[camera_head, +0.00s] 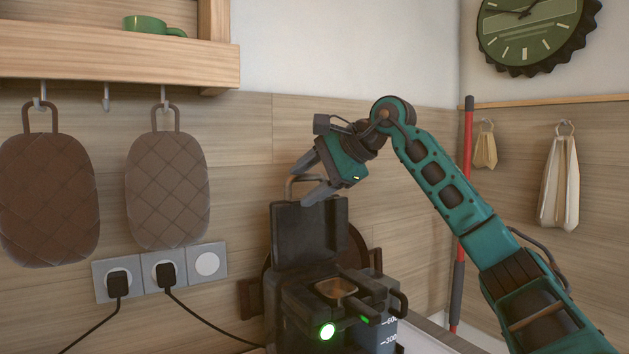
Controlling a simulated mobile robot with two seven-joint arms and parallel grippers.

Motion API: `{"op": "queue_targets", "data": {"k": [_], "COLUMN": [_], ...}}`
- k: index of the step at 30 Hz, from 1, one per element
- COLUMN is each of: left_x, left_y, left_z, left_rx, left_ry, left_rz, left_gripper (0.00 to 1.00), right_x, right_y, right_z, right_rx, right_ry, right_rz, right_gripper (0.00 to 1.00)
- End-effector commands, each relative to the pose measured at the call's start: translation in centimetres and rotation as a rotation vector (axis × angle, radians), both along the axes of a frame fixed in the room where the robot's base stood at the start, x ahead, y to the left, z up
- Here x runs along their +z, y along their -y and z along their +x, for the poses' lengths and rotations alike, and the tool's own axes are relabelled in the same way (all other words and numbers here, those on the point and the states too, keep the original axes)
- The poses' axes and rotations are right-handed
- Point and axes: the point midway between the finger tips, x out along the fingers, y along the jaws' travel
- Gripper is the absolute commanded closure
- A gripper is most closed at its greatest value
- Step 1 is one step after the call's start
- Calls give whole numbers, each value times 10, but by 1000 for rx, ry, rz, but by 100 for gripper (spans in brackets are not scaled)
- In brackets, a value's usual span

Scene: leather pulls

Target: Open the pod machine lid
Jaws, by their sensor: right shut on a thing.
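The dark pod machine (376,290) stands at the lower centre with a green light glowing on its front. Its lid (310,236) stands upright at the back, so the brown pod opening (337,288) shows. A metal loop handle (289,184) is at the lid's top edge. My right gripper (298,188) is above the lid, reaching in from the right, and is shut on the loop handle. Its fingers partly cover the handle. My left gripper is not in view.
Two brown quilted pot holders (167,190) hang under a wooden shelf (120,62) on the left. Sockets (160,273) with black plugs and cables are beside the machine. A red pole (467,180) stands behind my right arm.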

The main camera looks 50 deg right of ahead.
Motion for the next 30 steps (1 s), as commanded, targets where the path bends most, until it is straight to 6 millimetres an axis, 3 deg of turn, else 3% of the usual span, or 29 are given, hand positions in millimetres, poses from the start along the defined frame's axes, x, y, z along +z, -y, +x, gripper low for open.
{"op": "queue_targets", "data": {"k": [1, 2, 12, 26, 27, 30], "left_x": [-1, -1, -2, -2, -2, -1], "left_y": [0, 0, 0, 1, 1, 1], "left_z": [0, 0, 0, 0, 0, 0], "left_rx": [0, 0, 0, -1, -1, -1], "left_ry": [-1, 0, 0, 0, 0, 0], "left_rz": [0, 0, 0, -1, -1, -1], "left_gripper": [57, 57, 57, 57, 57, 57], "right_x": [-13, -14, -16, -17, -17, -17], "right_y": [-3, -3, -3, -2, -2, -2], "right_z": [7, 9, 23, 24, 24, 24], "right_rx": [6, 5, 6, 6, 6, 6], "right_ry": [-51, -63, -130, -139, -139, -139], "right_rz": [12, 13, 29, 31, 31, 30], "right_gripper": [97, 97, 97, 97, 44, 54]}}
